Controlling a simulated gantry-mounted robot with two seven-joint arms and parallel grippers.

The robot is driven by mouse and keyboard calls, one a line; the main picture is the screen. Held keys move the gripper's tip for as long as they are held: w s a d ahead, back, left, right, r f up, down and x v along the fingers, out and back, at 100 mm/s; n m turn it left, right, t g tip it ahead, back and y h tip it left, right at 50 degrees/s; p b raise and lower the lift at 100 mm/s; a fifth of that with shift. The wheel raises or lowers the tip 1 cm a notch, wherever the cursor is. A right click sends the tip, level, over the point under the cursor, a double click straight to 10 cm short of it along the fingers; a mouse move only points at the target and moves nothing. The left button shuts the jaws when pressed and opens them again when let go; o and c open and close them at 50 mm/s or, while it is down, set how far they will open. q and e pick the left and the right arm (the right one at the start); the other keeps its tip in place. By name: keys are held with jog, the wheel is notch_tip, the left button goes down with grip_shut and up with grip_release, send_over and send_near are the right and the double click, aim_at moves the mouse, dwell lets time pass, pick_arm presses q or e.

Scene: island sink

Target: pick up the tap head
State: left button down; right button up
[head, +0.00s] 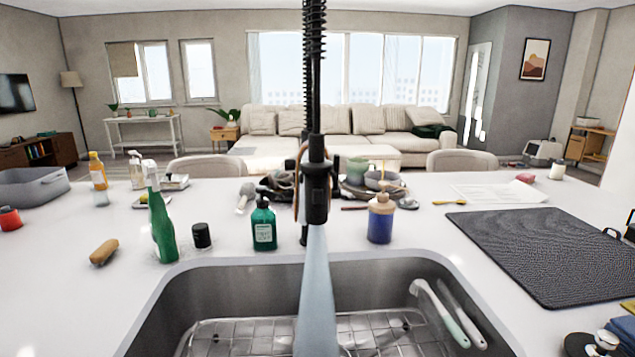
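The tap head (315,190) is black and hangs upright at the centre of the head view, over the far edge of the sink (225,284). A black spring hose (314,75) rises from it out of the top of the picture. A pale blue column (316,290), which looks like running water, goes down from its lower end into the sink. Neither of my grippers shows in the head view, and nothing is seen touching the tap head.
A green pump bottle (264,228) and a blue-and-tan bottle (381,218) flank the tap head. A green spray bottle (161,222), a black jar (202,236) and a brown oblong thing (103,252) stand left. A dark mat (545,250) lies right. Utensils (445,312) lean in the sink.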

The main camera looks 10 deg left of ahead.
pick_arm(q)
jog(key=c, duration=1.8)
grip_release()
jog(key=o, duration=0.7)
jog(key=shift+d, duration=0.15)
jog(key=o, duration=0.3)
